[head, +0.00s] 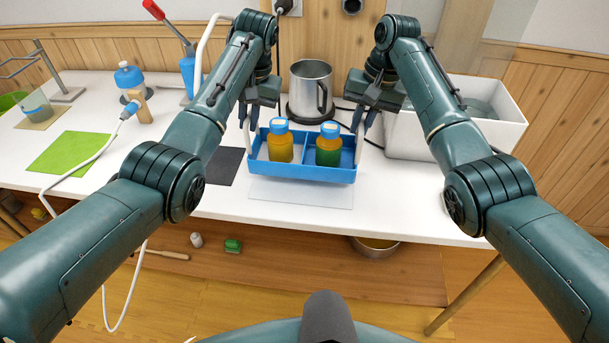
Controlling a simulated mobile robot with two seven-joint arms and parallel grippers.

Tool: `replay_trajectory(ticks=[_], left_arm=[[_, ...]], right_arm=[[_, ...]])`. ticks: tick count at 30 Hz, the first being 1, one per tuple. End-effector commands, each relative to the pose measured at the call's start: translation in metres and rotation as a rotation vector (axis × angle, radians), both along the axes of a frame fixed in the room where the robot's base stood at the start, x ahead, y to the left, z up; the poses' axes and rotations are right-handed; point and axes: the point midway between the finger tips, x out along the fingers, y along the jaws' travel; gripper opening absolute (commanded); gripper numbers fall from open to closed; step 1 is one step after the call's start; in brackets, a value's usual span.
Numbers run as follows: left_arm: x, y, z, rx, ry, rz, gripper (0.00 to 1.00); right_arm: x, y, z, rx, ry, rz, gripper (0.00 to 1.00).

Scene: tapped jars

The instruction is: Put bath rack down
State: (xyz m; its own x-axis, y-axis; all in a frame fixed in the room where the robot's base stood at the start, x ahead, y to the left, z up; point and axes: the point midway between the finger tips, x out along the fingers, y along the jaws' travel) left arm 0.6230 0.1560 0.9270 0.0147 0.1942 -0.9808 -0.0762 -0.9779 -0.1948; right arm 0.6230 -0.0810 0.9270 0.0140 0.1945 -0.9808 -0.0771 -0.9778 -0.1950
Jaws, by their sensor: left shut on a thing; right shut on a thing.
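The bath rack (303,171) is a blue, open-topped tray with a divider and a pale upright handle at each end. It holds two blue-capped jars, a left one with orange contents (280,148) and a right one with orange above green (328,154). My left gripper (248,125) is shut on the rack's left handle. My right gripper (364,128) is shut on its right handle. The rack looks level over a pale grey mat (300,193) near the table's front edge. I cannot tell whether its underside touches the mat.
A steel jug (310,88) stands behind the rack. A white basin (420,135) is at the right. A dark mat (222,166) lies left of the rack, and a green mat (68,153) further left. The white table (215,204) ends just in front of the pale mat.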

Motion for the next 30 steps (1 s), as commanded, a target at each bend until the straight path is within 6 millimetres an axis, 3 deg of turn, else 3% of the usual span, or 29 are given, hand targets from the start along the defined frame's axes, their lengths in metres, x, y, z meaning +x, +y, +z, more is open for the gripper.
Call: replay_trajectory(ticks=[26, 27, 30], left_arm=[[0.000, 0.003, -0.049, 0.005, -0.001, 0.005, 0.00], [0.000, 0.003, -0.050, 0.005, 0.000, 0.005, 0.11], [0.000, 0.002, -0.047, 0.004, 0.000, 0.004, 0.19]], right_arm=[[0.001, -0.003, -0.049, -0.004, -0.001, -0.004, 0.00], [0.000, -0.003, -0.050, -0.005, 0.001, -0.004, 0.11], [0.000, -0.002, -0.047, -0.004, 0.001, -0.004, 0.19]])
